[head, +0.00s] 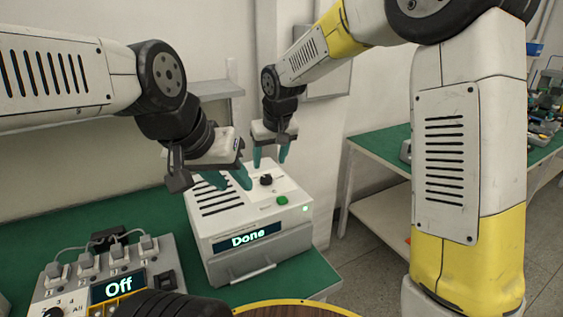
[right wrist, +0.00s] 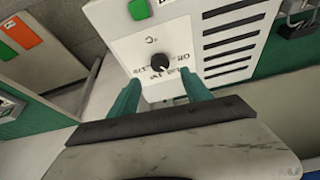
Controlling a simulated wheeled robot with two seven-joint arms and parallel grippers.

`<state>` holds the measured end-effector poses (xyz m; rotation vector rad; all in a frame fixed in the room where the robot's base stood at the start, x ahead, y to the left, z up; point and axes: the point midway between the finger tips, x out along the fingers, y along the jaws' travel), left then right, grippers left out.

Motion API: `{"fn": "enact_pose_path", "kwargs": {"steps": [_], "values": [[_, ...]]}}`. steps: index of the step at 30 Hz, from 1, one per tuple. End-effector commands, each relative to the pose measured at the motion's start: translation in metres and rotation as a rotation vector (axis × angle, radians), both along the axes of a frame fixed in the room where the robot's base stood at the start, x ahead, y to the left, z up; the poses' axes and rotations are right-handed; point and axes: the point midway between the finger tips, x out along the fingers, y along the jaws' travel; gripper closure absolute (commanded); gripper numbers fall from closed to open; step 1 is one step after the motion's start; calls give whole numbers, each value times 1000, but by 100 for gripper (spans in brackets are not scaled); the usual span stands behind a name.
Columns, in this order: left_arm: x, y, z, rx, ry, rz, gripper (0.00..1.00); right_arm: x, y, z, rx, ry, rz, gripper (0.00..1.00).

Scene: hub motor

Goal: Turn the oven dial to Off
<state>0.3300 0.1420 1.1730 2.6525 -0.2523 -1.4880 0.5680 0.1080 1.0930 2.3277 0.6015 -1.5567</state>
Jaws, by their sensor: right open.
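The oven (head: 285,221) is a white box with vents on its top and a lit display (head: 247,237) reading "Done". Its black dial (head: 266,180) is on the top panel and also shows in the right wrist view (right wrist: 160,65), with markings around it too blurred to read. My right gripper (head: 271,160) is open just above the dial. In the right wrist view its teal fingertips (right wrist: 160,78) are on either side of the dial, apart from it. My left gripper (head: 232,184) is open and empty over the oven's vented side, left of the dial.
A green button (head: 282,200) is on the oven near the dial. A control box (head: 110,266) with plugs, a knob and a display reading "Off" stands at the lower left. The green bench (head: 100,215) is clear behind it. Another table (head: 385,138) stands at the right.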

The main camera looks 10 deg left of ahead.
Motion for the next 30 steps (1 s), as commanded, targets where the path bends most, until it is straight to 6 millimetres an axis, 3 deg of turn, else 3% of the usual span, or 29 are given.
{"fn": "enact_pose_path", "kwargs": {"steps": [15,26,27,30], "values": [[0,0,0,0,0,0,64,23,13,-64,-2,1,1,43],[0,0,0,0,0,0,64,26,14,-71,0,0,1,43],[0,0,0,0,0,0,64,26,14,-71,0,0,1,45],[0,0,0,0,0,0,64,26,14,-71,0,0,1,65]]}}
